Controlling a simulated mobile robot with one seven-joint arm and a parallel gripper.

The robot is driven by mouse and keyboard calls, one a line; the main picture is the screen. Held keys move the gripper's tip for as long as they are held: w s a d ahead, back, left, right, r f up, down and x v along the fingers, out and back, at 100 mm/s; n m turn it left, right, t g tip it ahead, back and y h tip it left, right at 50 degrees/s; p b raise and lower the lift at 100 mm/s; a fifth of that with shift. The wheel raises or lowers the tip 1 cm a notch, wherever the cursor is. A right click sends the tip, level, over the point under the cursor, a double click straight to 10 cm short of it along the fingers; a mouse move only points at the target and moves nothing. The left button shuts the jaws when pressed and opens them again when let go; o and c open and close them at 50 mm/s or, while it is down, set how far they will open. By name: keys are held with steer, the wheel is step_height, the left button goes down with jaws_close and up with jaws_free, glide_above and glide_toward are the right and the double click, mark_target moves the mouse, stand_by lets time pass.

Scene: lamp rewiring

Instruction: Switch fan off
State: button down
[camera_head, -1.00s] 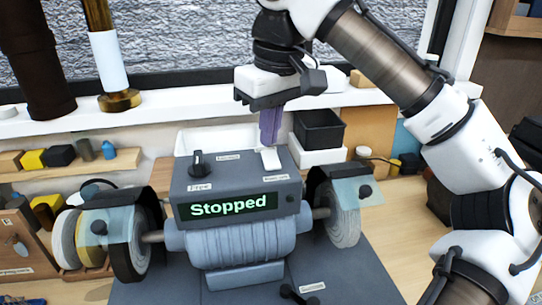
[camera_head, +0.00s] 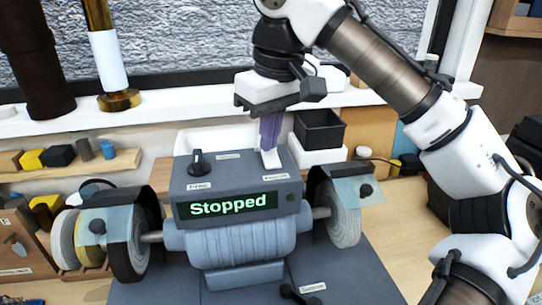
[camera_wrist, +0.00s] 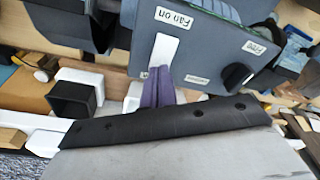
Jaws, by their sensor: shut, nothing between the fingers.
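The grey grinder control box (camera_head: 225,178) has a white rocker switch (camera_head: 271,159) on its top right, also in the wrist view (camera_wrist: 163,52). A label reading "Fan on" (camera_wrist: 175,18) sits beside the switch's end away from my fingers. My gripper (camera_head: 268,147) points down with its purple fingers shut and empty. In the wrist view my fingertips (camera_wrist: 160,70) are at the switch's rear end and appear to touch it; exact contact is hard to tell. The display (camera_head: 228,205) reads "Stopped" in green.
A black knob (camera_head: 198,162) stands on the box's left, with a label reading "Free" (camera_wrist: 254,47) beside it. Grinding wheels (camera_head: 343,213) flank the motor housing. A black bin (camera_head: 320,130) stands just behind the box. A window sill runs along the back.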

steer(key=shift+f, duration=0.3)
steer(key=shift+r+p, duration=1.05)
steer(key=shift+r, duration=2.5)
